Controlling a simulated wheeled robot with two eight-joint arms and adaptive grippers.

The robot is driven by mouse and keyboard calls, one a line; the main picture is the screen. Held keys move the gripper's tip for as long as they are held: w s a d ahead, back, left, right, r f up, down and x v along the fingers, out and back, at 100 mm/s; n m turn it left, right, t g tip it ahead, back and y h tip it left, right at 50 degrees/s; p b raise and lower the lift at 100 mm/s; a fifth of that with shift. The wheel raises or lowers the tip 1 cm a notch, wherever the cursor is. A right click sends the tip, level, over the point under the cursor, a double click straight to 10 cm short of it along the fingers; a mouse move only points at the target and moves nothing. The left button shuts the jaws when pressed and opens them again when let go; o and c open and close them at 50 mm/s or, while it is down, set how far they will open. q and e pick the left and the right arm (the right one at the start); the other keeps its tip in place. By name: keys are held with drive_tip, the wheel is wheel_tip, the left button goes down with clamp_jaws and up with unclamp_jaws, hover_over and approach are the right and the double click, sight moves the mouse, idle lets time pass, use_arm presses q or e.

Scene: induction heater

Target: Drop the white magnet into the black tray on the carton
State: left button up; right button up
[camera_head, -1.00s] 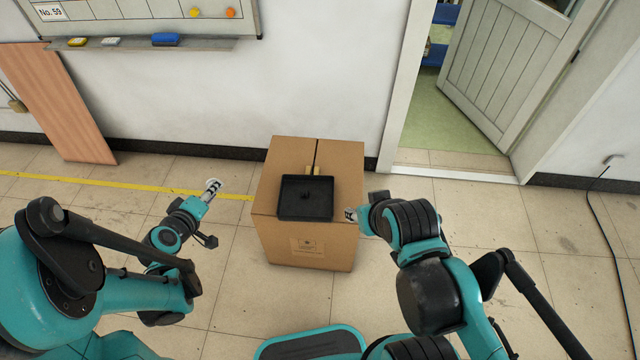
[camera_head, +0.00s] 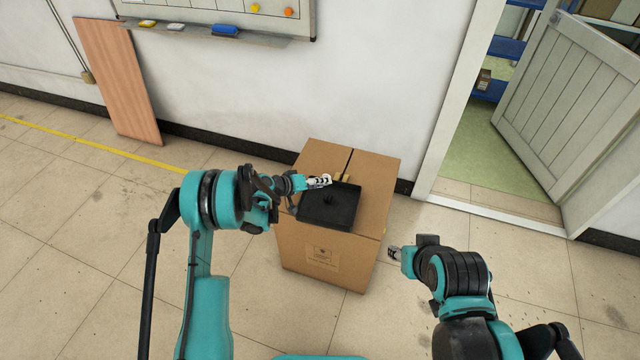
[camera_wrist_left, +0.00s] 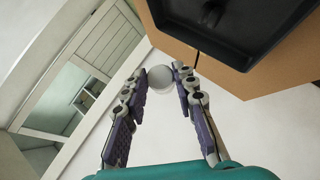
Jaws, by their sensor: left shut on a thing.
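The black tray (camera_head: 345,216) rests on top of the brown carton (camera_head: 305,235). It also shows at the top right of the left wrist view (camera_wrist_left: 240,52). My left gripper (camera_head: 325,181) is over the far left part of the tray in the head view. In the left wrist view my left gripper (camera_wrist_left: 164,73) is shut on the white magnet (camera_wrist_left: 163,82), a round pale piece between its fingertips. The magnet's height above the tray is hard to judge. My right gripper (camera_head: 394,253) is right of the carton, apart from it. Its fingers are too small to read.
A dark shape (camera_head: 328,198) lies inside the tray. A small yellowish piece (camera_head: 345,177) is at the tray's far edge. The white wall (camera_head: 370,90) stands behind the carton, with an open door (camera_head: 570,100) at the right. The floor around the carton is clear.

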use_arm(q)
wheel_tip(320, 180, down, 5)
drive_tip(key=shift+f+b, duration=0.15)
drive_tip(key=shift+b, duration=1.05)
drive_tip(key=o, duration=0.9)
drive_tip(key=shift+a, duration=0.1)
drive_tip(key=v, duration=1.2)
